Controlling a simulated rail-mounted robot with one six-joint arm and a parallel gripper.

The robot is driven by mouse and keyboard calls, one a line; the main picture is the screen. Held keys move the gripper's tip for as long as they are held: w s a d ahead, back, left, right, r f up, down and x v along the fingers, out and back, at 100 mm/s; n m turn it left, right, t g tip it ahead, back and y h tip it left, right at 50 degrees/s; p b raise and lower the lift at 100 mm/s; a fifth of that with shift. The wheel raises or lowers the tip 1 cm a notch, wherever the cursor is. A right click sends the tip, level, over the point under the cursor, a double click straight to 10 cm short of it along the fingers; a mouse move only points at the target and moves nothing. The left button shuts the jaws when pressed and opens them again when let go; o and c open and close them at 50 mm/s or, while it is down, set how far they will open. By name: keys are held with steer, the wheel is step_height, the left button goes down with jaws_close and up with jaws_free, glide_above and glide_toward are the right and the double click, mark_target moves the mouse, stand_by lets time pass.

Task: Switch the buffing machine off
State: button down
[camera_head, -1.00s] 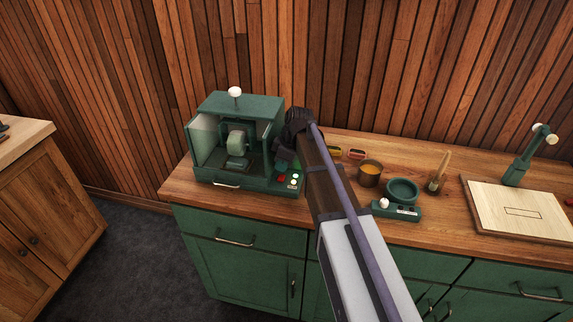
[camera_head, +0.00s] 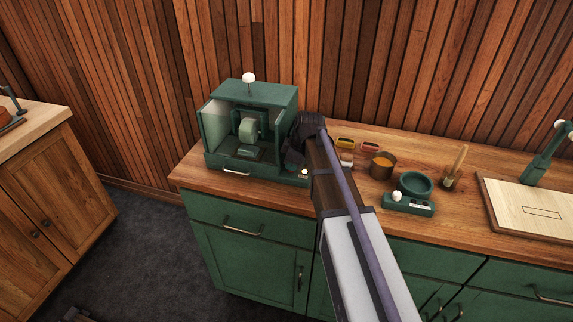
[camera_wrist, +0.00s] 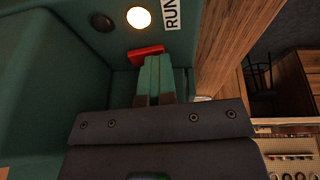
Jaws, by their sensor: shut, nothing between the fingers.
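The green buffing machine (camera_head: 250,125) stands at the left end of the green-fronted counter, with its buffing wheel (camera_head: 247,130) inside the open-fronted hood. My gripper (camera_head: 294,160) is at the machine's right side and hides most of its control panel. In the wrist view, the shut green fingertips (camera_wrist: 153,66) are right at a red switch (camera_wrist: 146,51) and overlap its lower edge; I cannot tell whether they touch it. A round lamp (camera_wrist: 138,17) glows warm white beside the "RUN" label (camera_wrist: 172,13). A dark round part (camera_wrist: 101,21) sits left of the lamp.
Right of my arm on the counter (camera_head: 455,213) are small coloured blocks (camera_head: 345,143), an orange-filled pot (camera_head: 382,165), a green device with a round cup (camera_head: 413,187), a brush (camera_head: 454,168) and a pale board (camera_head: 530,205). A wooden cabinet (camera_head: 52,175) stands apart at left.

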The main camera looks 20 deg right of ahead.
steer(key=shift+w+d+r, duration=0.1)
steer(key=shift+w+d, duration=0.45)
steer(key=shift+w, duration=0.15)
steer(key=r+p, duration=0.4)
steer(key=p, duration=0.1)
steer(key=shift+s+a+r, duration=0.15)
steer(key=shift+s+r, duration=0.05)
steer(key=shift+r, duration=0.2)
steer(key=s+p+v, duration=0.1)
steer(key=p+v, duration=0.7)
steer(key=v, duration=0.1)
steer(key=shift+s+a+p, duration=0.2)
steer(key=shift+a+p, duration=0.05)
steer(key=shift+p, duration=0.1)
